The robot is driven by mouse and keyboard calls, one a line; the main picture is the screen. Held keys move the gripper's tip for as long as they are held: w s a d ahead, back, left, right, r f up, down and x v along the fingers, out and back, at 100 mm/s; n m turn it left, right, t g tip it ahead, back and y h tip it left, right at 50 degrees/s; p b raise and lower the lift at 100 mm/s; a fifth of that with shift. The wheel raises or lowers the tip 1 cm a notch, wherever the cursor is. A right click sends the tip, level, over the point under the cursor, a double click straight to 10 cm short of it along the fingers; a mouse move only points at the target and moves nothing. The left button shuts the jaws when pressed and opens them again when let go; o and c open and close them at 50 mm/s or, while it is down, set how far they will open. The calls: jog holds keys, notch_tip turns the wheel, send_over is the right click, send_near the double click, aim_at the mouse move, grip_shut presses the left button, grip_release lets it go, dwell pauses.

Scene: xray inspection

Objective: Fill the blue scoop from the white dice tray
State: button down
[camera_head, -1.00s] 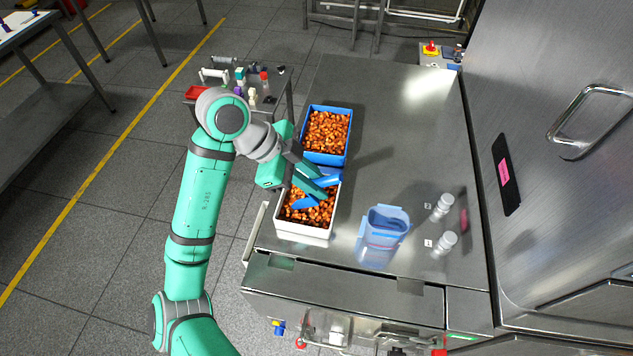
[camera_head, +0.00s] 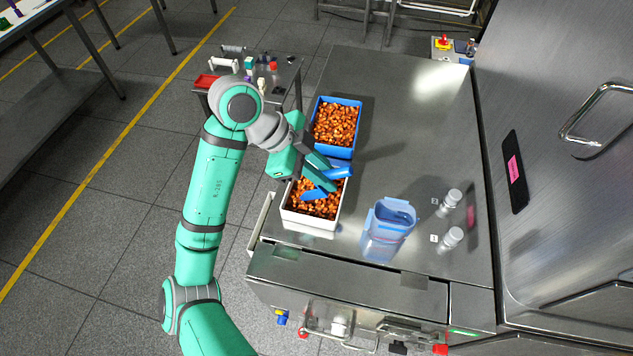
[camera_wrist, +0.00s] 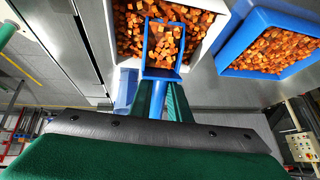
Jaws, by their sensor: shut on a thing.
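The white dice tray (camera_head: 312,226) stands on the steel table and holds many orange-brown dice. My gripper (camera_head: 322,176) is above the tray's back part, shut on the handle of the blue scoop (camera_head: 313,194). In the wrist view the scoop (camera_wrist: 163,45) reaches into the white tray (camera_wrist: 205,45). Its pan holds orange cubes and lies at the level of the dice around it. The handle (camera_wrist: 158,100) runs back between my green fingers. How deep the pan sits in the dice is unclear.
A blue tray (camera_head: 319,145) of similar dice stands just behind the white one. A clear blue container (camera_head: 387,232) stands to the right, beside two white-capped bottles (camera_head: 449,220). A large steel machine (camera_head: 560,220) borders the table on the right. The table's middle back is clear.

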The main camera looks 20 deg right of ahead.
aim_at(337, 171)
jog(key=shift+s+d+r, duration=0.25)
jog(key=shift+s+d, duration=0.25)
jog(key=shift+d, duration=0.25)
jog(key=shift+s+d+r, duration=0.2)
jog(key=shift+s+d, duration=0.3)
jog(key=shift+d, duration=0.2)
jog(key=shift+f, duration=0.45)
jog(key=shift+w+a+f, duration=0.15)
jog(key=shift+w+a, duration=0.45)
jog(key=shift+a, duration=0.35)
dwell(3.4)
jog(key=shift+w+a, duration=0.25)
jog(key=shift+a, duration=0.05)
dwell(1.5)
